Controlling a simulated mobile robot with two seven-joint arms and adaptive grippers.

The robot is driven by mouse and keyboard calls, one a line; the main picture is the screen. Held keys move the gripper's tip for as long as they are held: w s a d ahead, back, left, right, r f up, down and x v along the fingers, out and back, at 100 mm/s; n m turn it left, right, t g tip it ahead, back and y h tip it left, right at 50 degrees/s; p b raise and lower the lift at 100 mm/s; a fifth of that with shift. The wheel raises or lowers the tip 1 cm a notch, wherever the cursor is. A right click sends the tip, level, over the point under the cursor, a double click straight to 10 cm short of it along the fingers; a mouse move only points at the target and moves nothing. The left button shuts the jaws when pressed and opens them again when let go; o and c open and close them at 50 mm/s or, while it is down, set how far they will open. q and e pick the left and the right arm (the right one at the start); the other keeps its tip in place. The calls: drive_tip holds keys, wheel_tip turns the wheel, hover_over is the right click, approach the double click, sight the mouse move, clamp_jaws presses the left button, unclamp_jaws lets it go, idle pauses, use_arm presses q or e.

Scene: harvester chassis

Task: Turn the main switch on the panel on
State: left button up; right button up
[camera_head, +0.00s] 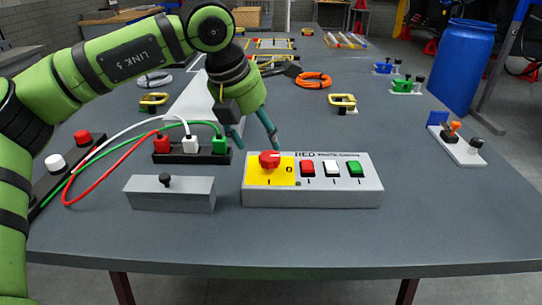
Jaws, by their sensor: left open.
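The panel (340,190) is a light grey box near the table's front edge. The main switch is a red rotary knob (270,160) on a yellow plate at the panel's left end, with a "0" marked to its right. Red, white and green buttons sit to the right of it. My left gripper (256,147) is open and empty, with its teal fingers pointing down just behind the panel near the red knob. One finger ends close behind the knob; I cannot tell whether it touches. My right gripper is not in view.
A socket block (192,155) with red, white and green plugs and cables stands left of the panel. A grey box (171,195) with a black knob is in front of it. A switch base (458,146) stands at right.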

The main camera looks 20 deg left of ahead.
sight(269, 155)
use_arm(q)
drive_tip(key=x, duration=0.5)
drive_tip(key=shift+d+f+p, duration=0.1)
drive_tip(key=shift+f+p, duration=0.2)
drive_tip(key=shift+f, duration=0.05)
drive_tip(key=shift+w+f, duration=0.15)
drive_tip(key=shift+f, duration=0.05)
drive_tip(key=c, duration=1.1)
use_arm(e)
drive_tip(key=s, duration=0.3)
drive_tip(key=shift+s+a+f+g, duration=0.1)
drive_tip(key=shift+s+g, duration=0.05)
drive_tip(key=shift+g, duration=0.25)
